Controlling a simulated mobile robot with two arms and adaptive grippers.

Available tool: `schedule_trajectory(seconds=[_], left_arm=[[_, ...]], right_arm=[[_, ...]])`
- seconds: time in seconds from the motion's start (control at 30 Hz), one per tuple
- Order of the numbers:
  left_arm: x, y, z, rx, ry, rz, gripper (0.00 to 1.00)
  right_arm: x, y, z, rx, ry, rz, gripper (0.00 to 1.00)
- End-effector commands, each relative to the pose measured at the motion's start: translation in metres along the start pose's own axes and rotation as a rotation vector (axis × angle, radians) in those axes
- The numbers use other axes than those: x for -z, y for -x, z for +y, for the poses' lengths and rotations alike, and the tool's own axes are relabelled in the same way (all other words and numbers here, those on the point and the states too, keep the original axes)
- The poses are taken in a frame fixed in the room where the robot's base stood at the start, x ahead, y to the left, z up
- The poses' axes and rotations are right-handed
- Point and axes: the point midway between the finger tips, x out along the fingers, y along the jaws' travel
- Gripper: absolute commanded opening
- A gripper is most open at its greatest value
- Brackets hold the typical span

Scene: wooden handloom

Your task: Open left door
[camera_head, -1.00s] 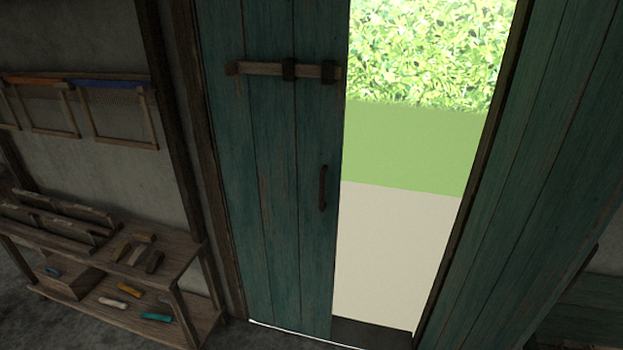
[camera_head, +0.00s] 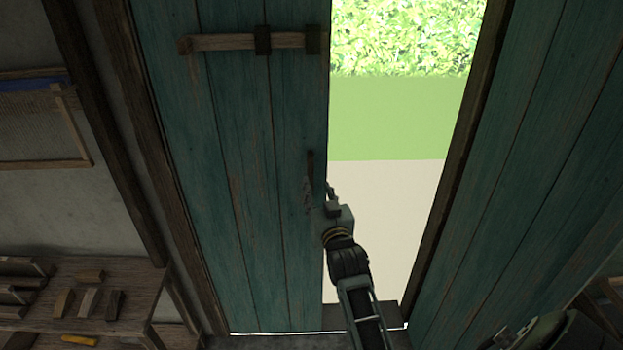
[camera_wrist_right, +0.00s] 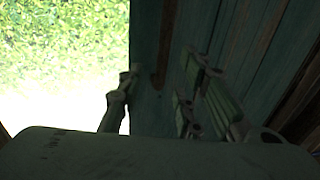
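The left door (camera_head: 240,200) is a teal plank door, and it appears closed or nearly so in its frame. Its dark vertical handle (camera_head: 310,166) sits near the door's right edge. My right gripper (camera_head: 319,192) is at the lower part of the handle. In the right wrist view the gripper's fingers (camera_wrist_right: 160,85) are spread apart, one towards the bright opening and one over the door planks. The handle (camera_wrist_right: 164,48) shows between and beyond them; contact cannot be told. My left gripper is not in view.
A wooden latch bar (camera_head: 248,42) crosses the upper left door. The other teal door (camera_head: 520,190) stands swung open at right. Between them is a bright opening onto grass and a hedge (camera_head: 400,35). A wooden shelf (camera_head: 130,285) with small blocks stands at lower left.

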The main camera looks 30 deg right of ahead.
Motion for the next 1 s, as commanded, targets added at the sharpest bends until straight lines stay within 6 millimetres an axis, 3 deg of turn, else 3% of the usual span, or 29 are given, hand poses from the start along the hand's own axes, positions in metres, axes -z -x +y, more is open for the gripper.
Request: schedule_trajectory(seconds=[0.5, 0.93, 1.0], left_arm=[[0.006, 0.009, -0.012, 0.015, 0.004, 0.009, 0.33], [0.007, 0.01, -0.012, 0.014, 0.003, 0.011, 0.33], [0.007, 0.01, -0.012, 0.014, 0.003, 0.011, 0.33]], right_arm=[[0.001, -0.066, -0.001, 0.002, 0.0, 0.0, 0.33], [0.0, -0.075, -0.001, 0.002, 0.0, 0.0, 0.33], [0.0, -0.075, -0.001, 0.002, 0.0, 0.0, 0.26]])
